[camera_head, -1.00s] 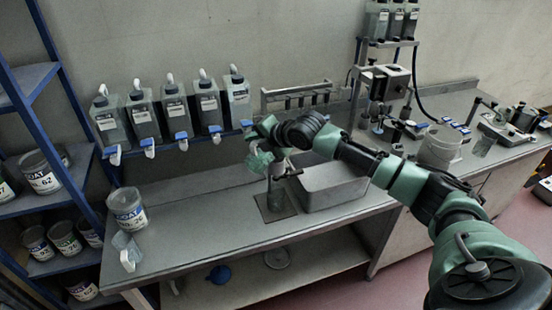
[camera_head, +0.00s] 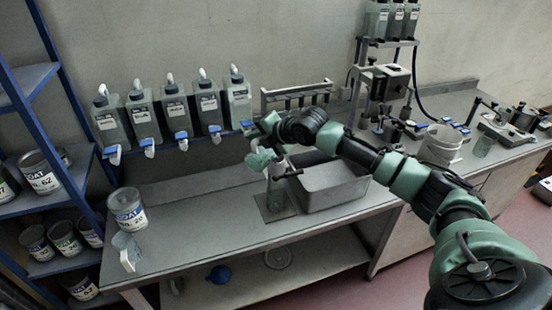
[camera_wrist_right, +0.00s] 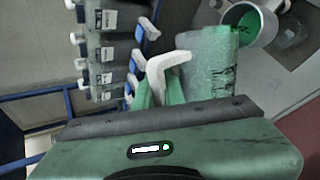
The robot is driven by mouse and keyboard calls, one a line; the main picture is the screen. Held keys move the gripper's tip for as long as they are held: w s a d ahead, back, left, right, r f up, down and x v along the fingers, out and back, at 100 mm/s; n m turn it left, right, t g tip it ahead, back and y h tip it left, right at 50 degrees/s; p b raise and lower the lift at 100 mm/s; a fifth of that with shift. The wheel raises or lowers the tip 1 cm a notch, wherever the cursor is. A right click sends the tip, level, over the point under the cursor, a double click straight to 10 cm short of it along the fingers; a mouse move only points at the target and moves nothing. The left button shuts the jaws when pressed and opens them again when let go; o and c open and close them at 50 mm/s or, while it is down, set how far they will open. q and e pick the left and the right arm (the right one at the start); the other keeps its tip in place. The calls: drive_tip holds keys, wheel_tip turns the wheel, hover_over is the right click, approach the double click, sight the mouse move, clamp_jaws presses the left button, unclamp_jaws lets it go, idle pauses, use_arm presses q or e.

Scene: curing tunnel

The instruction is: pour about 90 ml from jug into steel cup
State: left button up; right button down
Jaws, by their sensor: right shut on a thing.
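The jug (camera_head: 260,159), translucent with green contents, is tilted over the steel cup (camera_head: 277,193). My right gripper (camera_head: 268,139) is shut on the jug's white handle and holds the jug above the bench. In the right wrist view the green fingers (camera_wrist_right: 158,92) are at the handle, and the jug (camera_wrist_right: 207,62) lies beside it. The cup (camera_wrist_right: 250,22) shows green liquid inside, with its rim close to the jug's mouth. The cup stands on a dark square mat (camera_head: 263,212). I cannot make out a stream. My left gripper is not in view.
A grey bin (camera_head: 335,190) stands right of the cup. Labelled bottles (camera_head: 175,110) with taps line the wall behind. A COAT can (camera_head: 127,209) and a clear vessel (camera_head: 126,250) stand at the bench's left. The bench between them and the mat is clear.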

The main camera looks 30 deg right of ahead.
sight(247, 160)
drive_tip(key=shift+d+r, duration=0.1)
drive_tip(key=a+f, duration=0.1)
drive_tip(key=s+a+f+n+h, duration=0.1)
drive_tip(key=a, duration=0.1)
drive_tip(key=shift+f, duration=0.1)
drive_tip(key=shift+a+f+n+t+h+b, duration=0.15)
drive_tip(key=shift+f+n+t+h+b, duration=0.15)
drive_tip(key=shift+f+n+h+b, duration=0.1)
drive_tip(key=shift+a, duration=0.1)
drive_tip(key=shift+s+a+f+n+t+h+b, duration=0.15)
drive_tip(key=shift+a+f+n+t+h+b, duration=0.1)
drive_tip(key=shift+f+n+h+b, duration=0.25)
drive_tip(key=shift+s+a+f+n+t+h+b, duration=0.15)
drive_tip(key=shift+a+f+n+t+h+b, duration=0.2)
drive_tip(key=shift+f, duration=0.3)
drive_tip(key=s+a+f+n+t+h+b, duration=0.2)
drive_tip(key=a+f+n+t+h+b, duration=0.1)
drive_tip(key=a+f+n+b, duration=0.3)
drive_tip(key=shift+s+a+f+n+t+b, duration=0.2)
drive_tip(key=shift+f+n+t+b, duration=0.2)
drive_tip(key=shift+t+b, duration=0.55)
